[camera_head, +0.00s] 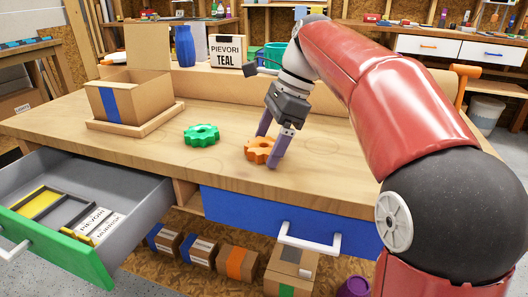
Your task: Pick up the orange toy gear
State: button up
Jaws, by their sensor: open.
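The orange toy gear (259,150) lies flat on the wooden workbench (150,151), near its front edge. My gripper (271,149) points down at the gear with its jaws open. One purple-grey finger is at the gear's upper side and the other is in front of its right side. The fingers hide part of the gear. I cannot tell whether either finger touches it.
A green toy gear (202,135) lies to the left. A cardboard box (121,97) with a blue stripe stands in a wooden tray (99,126). A green-fronted drawer (62,245) is open at left; a blue drawer (250,218) is below the bench top.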

jog(key=c, duration=1.1)
